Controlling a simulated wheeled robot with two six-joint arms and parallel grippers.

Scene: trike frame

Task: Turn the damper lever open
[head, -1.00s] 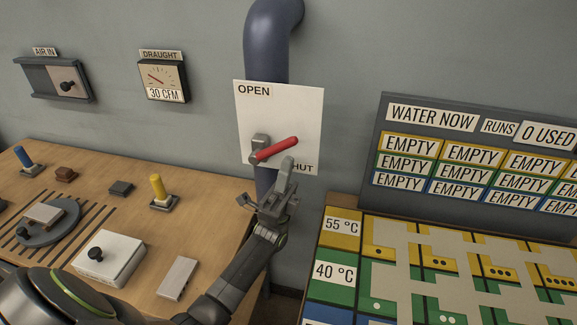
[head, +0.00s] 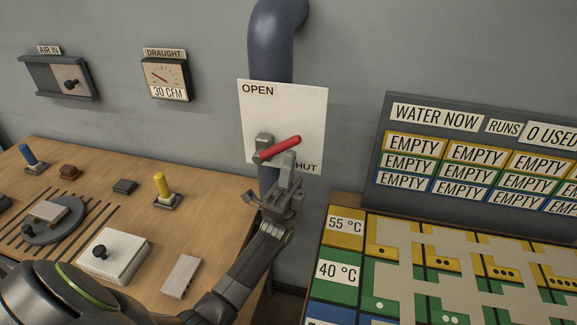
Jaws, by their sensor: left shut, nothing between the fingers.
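The damper lever (head: 279,147) is a red handle on a grey pivot (head: 264,146), mounted on a white plate (head: 300,112) marked OPEN at its top left and SHUT at its lower right. The handle points right and slightly up, between the two marks. My left gripper (head: 288,161) is shut and empty, its fingertips just under the handle's right half. They look close to or touching it; I cannot tell which. The gripper hides part of the SHUT word. My right gripper is not in view.
A blue pipe (head: 270,45) runs behind the plate. A draught gauge (head: 167,78) reads 30 CFM. A wooden bench (head: 215,200) with knobs and levers lies left. A coloured board (head: 345,270) and a sign panel (head: 480,119) stand right. Wall space around the plate is clear.

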